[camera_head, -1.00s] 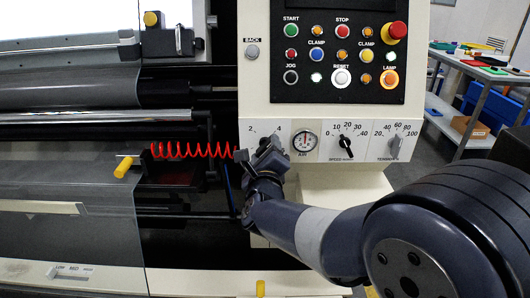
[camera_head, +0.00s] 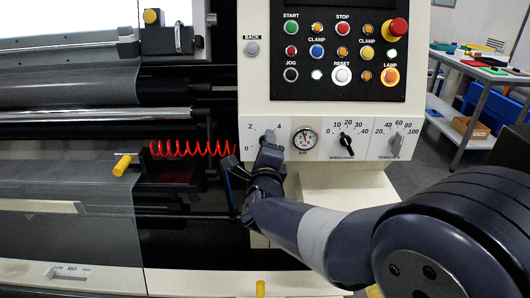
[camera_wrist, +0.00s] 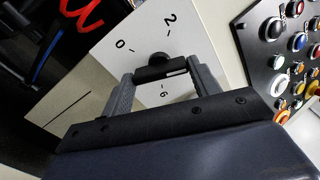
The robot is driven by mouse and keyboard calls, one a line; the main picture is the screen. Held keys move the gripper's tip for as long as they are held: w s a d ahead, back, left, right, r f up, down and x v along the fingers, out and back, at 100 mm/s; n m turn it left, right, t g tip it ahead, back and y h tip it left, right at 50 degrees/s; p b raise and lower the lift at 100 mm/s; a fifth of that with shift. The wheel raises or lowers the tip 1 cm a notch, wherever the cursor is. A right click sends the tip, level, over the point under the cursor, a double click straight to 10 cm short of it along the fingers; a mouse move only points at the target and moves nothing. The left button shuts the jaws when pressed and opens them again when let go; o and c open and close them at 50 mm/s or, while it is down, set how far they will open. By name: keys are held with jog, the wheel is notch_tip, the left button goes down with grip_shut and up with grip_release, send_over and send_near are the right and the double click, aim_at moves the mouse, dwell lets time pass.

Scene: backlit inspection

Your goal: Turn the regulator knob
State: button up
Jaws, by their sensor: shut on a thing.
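The regulator knob (camera_wrist: 158,64) is black and sits on a white dial plate marked 0, 2 and 6 in the wrist view. A white mark lies on its right part, and the plate near there is behind a finger. My gripper (camera_wrist: 163,72) is shut on the knob, one grey finger at each side. In the head view my gripper (camera_head: 269,150) stands nearly upright in front of the dial (camera_head: 253,134), and the knob is mostly hidden. The round AIR gauge (camera_head: 304,139) is just right of it.
The speed knob (camera_head: 346,144) and tension knob (camera_head: 396,142) are farther right on the same strip. The button panel (camera_head: 338,48) is above. A red coiled hose (camera_head: 192,149) hangs left of my gripper, near a yellow-tipped lever (camera_head: 123,165).

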jog(key=n+p, duration=0.8)
jog(key=n, duration=1.9)
jog(key=shift+n, duration=0.4)
jog(key=shift+f, duration=0.1)
jog(key=o, duration=1)
jog(key=s, duration=1)
jog(key=shift+s, duration=0.4)
jog(key=shift+w, duration=0.1)
